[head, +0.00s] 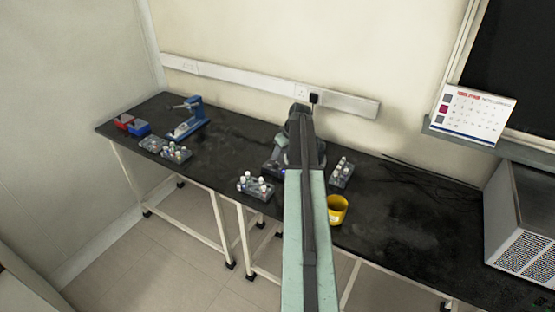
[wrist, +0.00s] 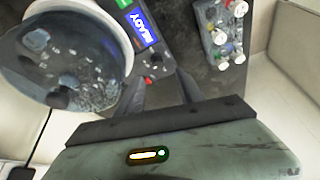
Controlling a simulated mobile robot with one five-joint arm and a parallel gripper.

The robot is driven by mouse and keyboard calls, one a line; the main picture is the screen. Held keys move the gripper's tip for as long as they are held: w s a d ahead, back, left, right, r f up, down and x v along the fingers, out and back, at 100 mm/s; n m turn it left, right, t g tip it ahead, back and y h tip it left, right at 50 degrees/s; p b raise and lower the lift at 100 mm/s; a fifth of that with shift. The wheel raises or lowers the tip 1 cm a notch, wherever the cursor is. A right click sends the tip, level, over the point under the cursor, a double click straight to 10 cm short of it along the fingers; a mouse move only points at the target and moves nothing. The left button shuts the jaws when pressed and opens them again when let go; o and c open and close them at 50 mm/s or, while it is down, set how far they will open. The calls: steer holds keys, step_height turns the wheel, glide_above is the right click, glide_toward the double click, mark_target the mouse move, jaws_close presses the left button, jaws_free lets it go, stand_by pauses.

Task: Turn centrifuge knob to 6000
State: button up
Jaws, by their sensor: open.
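The centrifuge (head: 275,164) stands on the black bench in the head view, mostly hidden behind my arm. In the wrist view the centrifuge (wrist: 122,45) shows a round clear lid at the left and a control panel with a blue display (wrist: 143,30) reading READY. Small red and dark controls (wrist: 149,79) sit on the panel below the display. Which one is the speed knob, and its setting, I cannot tell. My gripper (wrist: 160,80) is open, its two fingers pointing at the panel with these controls between them. Contact is not clear.
A tube rack (wrist: 222,35) stands beside the centrifuge in the wrist view. In the head view, a front rack (head: 257,188), a right rack (head: 341,172) and a yellow container (head: 337,210) stand close to my arm. A blue device (head: 187,122) is farther left.

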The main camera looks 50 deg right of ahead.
mark_target(275, 163)
steer(key=b+x, duration=0.7)
steer(key=x, duration=0.1)
steer(key=shift+s+d+b, duration=0.1)
steer(key=shift+d+b, duration=0.1)
steer(key=shift+b, duration=0.1)
steer(key=shift+r, duration=0.1)
steer(key=shift+c, duration=0.3)
jaws_close()
steer(key=shift+d, duration=0.2)
steer(key=shift+a, duration=0.2)
